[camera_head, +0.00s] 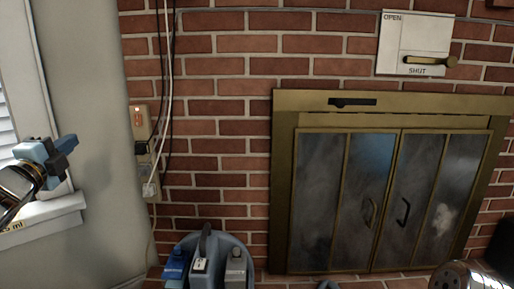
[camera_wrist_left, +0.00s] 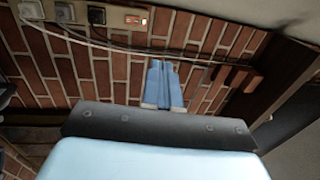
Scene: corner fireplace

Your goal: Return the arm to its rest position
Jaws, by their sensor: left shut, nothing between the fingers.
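My left gripper (camera_head: 62,152) is at the left edge of the head view, in front of the pale wall and windowsill. It has a light blue body and a darker front part. In the left wrist view its blue fingers (camera_wrist_left: 163,85) are together with nothing between them. They point toward the brick wall and look clear of it, though the exact gap is hard to tell. My right gripper is not in view.
The brick wall (camera_head: 215,120) carries an outlet (camera_head: 139,122) with plugs and hanging cables near the left corner. A brass-framed fireplace with shut glass doors (camera_head: 370,205) is at right, under an OPEN/SHUT lever plate (camera_head: 412,38). The windowsill (camera_head: 45,220) is close to the left gripper.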

